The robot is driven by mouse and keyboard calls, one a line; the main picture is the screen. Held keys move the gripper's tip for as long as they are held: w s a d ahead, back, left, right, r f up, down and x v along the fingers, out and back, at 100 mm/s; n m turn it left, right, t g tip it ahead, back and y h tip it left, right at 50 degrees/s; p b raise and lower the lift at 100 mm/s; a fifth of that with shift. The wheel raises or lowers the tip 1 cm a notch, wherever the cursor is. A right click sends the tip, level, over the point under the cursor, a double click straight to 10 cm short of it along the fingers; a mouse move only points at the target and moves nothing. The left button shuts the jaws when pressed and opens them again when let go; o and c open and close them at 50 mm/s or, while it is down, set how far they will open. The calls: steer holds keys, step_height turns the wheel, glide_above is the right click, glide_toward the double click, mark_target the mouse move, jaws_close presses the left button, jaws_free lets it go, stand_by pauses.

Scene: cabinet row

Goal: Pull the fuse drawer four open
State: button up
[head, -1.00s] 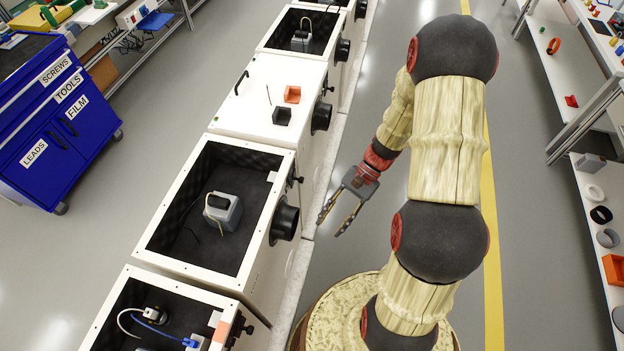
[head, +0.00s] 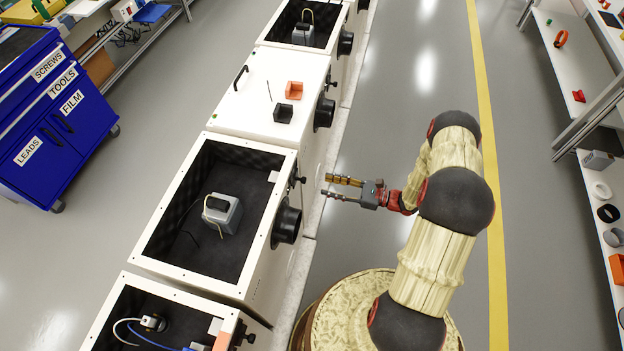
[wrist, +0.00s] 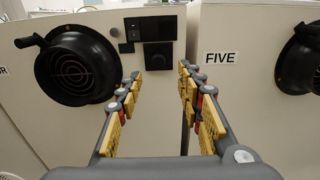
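In the wrist view, the box on the left has a label cut off at the edge, ending in "R". Its front carries a black control panel (wrist: 150,28) with a small black square part with a round knob (wrist: 158,55) below it, lying flush; I cannot tell for sure which piece is the fuse drawer. In the head view this front appears edge-on, with small dark knobs (head: 296,181) beside the fan. My gripper (head: 326,186) is open and empty, its fingers pointing at the box fronts; in the wrist view its fingertips (wrist: 160,75) frame the area just below the panel, apparently short of it.
A round black fan (wrist: 78,65) projects left of the panel. The neighbouring white box, labelled FIVE (wrist: 220,58), stands to the right past a narrow gap, with its own fan (wrist: 303,60). The open-topped box (head: 165,262) holds a grey device.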

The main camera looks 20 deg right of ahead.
steer(key=b+x, duration=0.1)
steer(key=x, duration=0.6)
steer(key=shift+w+a, duration=0.15)
steer(key=shift+a, duration=0.25)
steer(key=shift+r, duration=0.1)
steer(key=c, duration=0.3)
jaws_close()
